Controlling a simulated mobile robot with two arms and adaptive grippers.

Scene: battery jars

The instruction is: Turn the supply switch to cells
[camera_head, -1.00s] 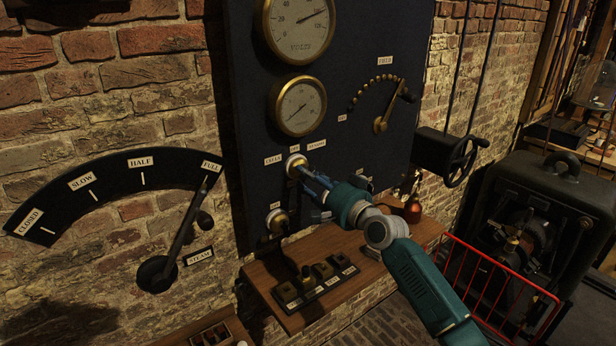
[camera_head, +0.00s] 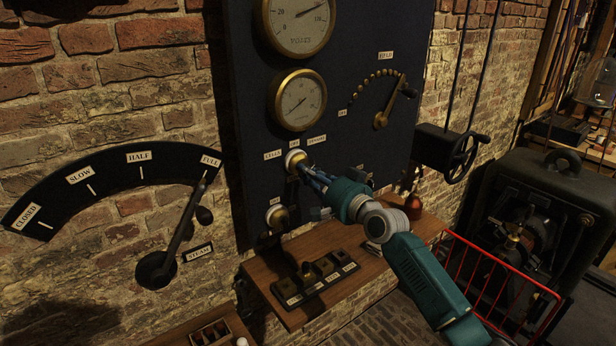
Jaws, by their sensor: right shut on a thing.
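The supply switch (camera_head: 293,159) is a round brass-and-white knob on the dark panel. Small labels sit above it: CELLS (camera_head: 273,155) on the left, OFF (camera_head: 295,144) in the middle and one on the right (camera_head: 316,140) that is hard to read. My right gripper (camera_head: 301,167) reaches in from the lower right and is shut on the switch knob. Its fingers hide part of the knob, so I cannot tell exactly which label it points to. My left gripper is not in view.
A second knob (camera_head: 276,215) sits just below on the panel. A wooden shelf (camera_head: 330,240) juts out under it, with a row of small switches (camera_head: 315,279). The steam lever (camera_head: 187,225) is at left. A red rail (camera_head: 495,265) stands at right.

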